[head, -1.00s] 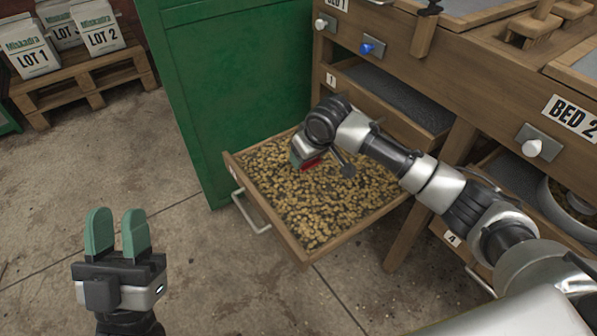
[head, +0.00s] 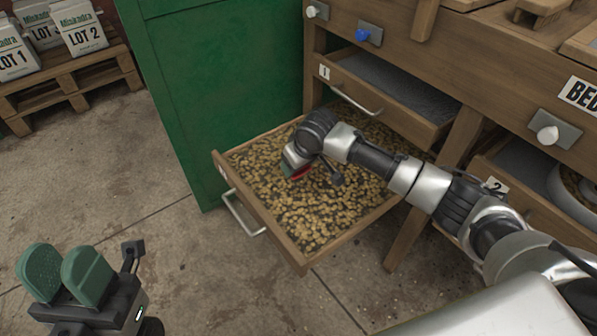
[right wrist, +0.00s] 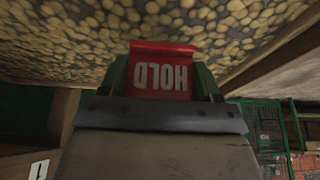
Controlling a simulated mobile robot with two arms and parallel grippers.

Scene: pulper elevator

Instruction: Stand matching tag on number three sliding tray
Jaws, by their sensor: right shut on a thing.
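A red tag (head: 300,174) is held in my right gripper (head: 293,164), over the far left part of an open tray (head: 268,229) full of pale beans. In the right wrist view the tag (right wrist: 163,72) reads HOLD upside down, between the green fingers, with the beans close to its edge. I cannot tell whether it touches them. The tray's number plate (head: 222,171) is seen too edge-on to read. My left gripper (head: 62,273) is at the lower left, above the floor, empty, its green fingers apart.
A tray marked 1 (head: 323,72) is partly out above the open tray. A tray marked 2 (head: 494,184) is at the right, with a round bowl (head: 577,188). A green cabinet (head: 215,90) stands behind. Lot bags (head: 80,30) stand on a pallet. The floor at left is clear.

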